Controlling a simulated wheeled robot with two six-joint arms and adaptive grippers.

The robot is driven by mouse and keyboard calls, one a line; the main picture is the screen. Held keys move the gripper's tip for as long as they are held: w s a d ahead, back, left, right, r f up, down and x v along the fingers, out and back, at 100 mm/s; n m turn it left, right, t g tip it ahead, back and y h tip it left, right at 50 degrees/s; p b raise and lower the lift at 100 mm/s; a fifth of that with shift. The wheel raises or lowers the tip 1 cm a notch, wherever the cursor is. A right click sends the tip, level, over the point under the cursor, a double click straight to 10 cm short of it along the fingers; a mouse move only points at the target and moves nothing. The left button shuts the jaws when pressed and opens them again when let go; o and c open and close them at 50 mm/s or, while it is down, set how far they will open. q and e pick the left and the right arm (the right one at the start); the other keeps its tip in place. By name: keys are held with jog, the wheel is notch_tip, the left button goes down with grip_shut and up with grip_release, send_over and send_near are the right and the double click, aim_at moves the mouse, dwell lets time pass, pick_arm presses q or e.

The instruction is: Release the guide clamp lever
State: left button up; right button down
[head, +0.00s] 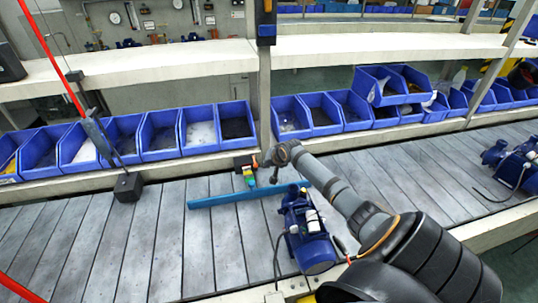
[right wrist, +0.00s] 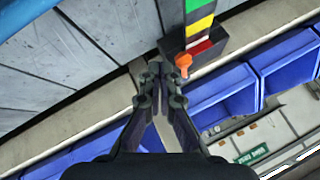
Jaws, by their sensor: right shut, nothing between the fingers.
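The guide clamp is a dark block with a green, yellow and red strip (head: 249,176) at the conveyor's far edge, beside a long blue bar (head: 225,199). In the right wrist view the strip (right wrist: 199,24) is at the top, with a small orange lever (right wrist: 183,63) at its lower end. My right gripper (head: 271,175) is just right of the clamp in the head view. In the right wrist view its fingertips (right wrist: 160,70) are together and empty, close beside the orange lever; whether they touch it I cannot tell. My left gripper is not in view.
A blue pump (head: 306,232) stands on the slatted conveyor (head: 90,240) below my right arm. More blue pumps (head: 517,162) are at the right. Blue bins (head: 160,135) line the shelf behind. A black box on a bracket (head: 128,187) stands left; the conveyor's left part is clear.

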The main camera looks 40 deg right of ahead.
jog(key=v, duration=1.1)
